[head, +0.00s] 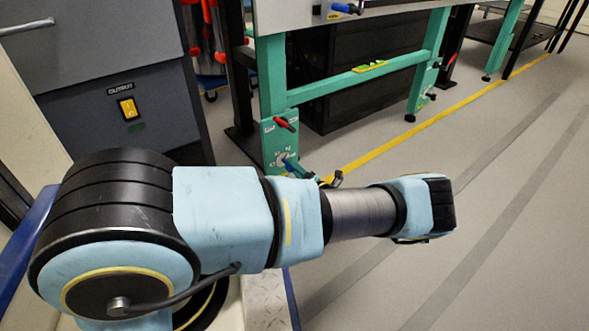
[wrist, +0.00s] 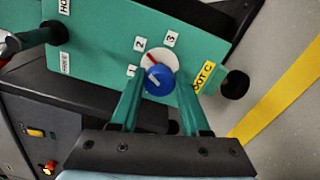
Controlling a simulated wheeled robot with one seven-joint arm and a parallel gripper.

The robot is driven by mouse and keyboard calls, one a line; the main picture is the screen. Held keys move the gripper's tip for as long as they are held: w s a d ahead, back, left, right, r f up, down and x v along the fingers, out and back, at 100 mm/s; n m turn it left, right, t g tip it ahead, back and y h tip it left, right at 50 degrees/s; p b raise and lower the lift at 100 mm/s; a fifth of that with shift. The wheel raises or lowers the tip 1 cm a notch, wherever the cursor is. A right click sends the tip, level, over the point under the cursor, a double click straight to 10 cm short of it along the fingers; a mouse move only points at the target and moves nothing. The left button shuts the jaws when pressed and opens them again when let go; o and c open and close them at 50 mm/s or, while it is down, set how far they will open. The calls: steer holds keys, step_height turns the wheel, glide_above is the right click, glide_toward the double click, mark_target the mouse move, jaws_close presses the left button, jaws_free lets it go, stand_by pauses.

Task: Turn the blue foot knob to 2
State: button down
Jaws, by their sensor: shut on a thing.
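The blue foot knob (wrist: 158,83) stands out from a round white dial (wrist: 163,60) on the green foot plate in the wrist view. Labels 1 (wrist: 131,71), 2 (wrist: 139,43) and 3 (wrist: 172,39) surround the dial. In the head view the dial (head: 281,158) shows low on the bench leg, and my arm partly hides the gripper.
A yellow "FOOT C" label and a black round foot (wrist: 235,84) lie right of the dial. A red-handled lever (head: 286,124) sits above it on the leg. A grey cabinet (head: 110,75) stands left. Open floor (head: 480,200) lies right.

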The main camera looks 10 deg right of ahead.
steer(key=shift+c, duration=1.9)
jaws_free()
steer(key=shift+s, duration=0.1)
steer(key=p+v, duration=0.2)
steer(key=v, duration=0.8)
steer(key=shift+s+d+p, duration=0.25)
steer(key=shift+p, duration=0.1)
